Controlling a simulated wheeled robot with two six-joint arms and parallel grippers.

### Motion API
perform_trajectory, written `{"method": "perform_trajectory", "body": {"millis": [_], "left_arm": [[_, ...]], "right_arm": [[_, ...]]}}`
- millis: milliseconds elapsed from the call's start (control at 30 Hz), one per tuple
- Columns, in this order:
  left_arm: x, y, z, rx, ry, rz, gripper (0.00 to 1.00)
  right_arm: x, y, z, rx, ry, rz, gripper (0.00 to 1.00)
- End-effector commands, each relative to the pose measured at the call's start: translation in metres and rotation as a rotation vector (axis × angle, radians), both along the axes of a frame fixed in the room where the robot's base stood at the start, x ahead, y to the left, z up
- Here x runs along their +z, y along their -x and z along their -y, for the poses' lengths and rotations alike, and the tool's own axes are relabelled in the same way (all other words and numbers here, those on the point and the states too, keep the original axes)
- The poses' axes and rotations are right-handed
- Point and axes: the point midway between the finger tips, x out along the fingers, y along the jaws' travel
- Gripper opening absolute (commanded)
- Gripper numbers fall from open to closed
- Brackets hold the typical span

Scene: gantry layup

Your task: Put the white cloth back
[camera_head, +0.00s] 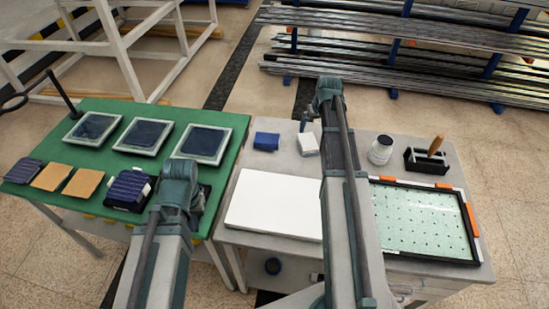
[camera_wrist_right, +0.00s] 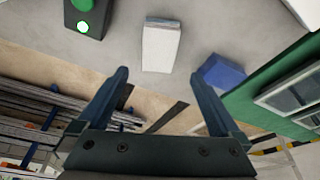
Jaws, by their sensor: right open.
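The white cloth (camera_head: 308,144) is a small folded block on the grey table, just left of my right arm in the head view. In the right wrist view the white cloth (camera_wrist_right: 161,45) lies beyond the fingertips, between their lines and apart from them. My right gripper (camera_wrist_right: 159,74) is open and empty. In the head view its hand is mostly hidden by my arm. A folded blue cloth (camera_head: 266,141) lies left of the white one; it also shows in the wrist view (camera_wrist_right: 222,70). My left arm reaches over the green table's front right; its fingers are hidden.
The grey table holds a white board (camera_head: 274,204), a perforated green plate (camera_head: 423,219) in a black frame, a jar (camera_head: 381,150) and a black holder (camera_head: 424,160). The green table (camera_head: 103,150) carries framed dark panels (camera_head: 144,136) and several pads. Metal bar racks (camera_head: 390,60) stand behind.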

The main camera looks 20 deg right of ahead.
Motion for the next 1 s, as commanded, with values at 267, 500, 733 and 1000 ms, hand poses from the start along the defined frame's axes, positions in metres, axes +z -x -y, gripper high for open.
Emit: {"method": "perform_trajectory", "body": {"millis": [267,500,733,1000], "left_arm": [[0.0,0.0,0.0,0.0,0.0,0.0,0.0],[0.0,0.0,0.0,0.0,0.0,0.0,0.0],[0.0,0.0,0.0,0.0,0.0,0.0,0.0],[0.0,0.0,0.0,0.0,0.0,0.0,0.0]], "right_arm": [[-0.005,0.032,-0.119,0.123,-0.005,-0.081,1.0],[-0.009,0.123,-0.274,0.31,0.035,-0.229,1.0],[-0.009,0.204,-0.346,0.428,0.096,-0.322,1.0],[-0.009,0.235,-0.365,0.468,0.128,-0.356,1.0]]}}
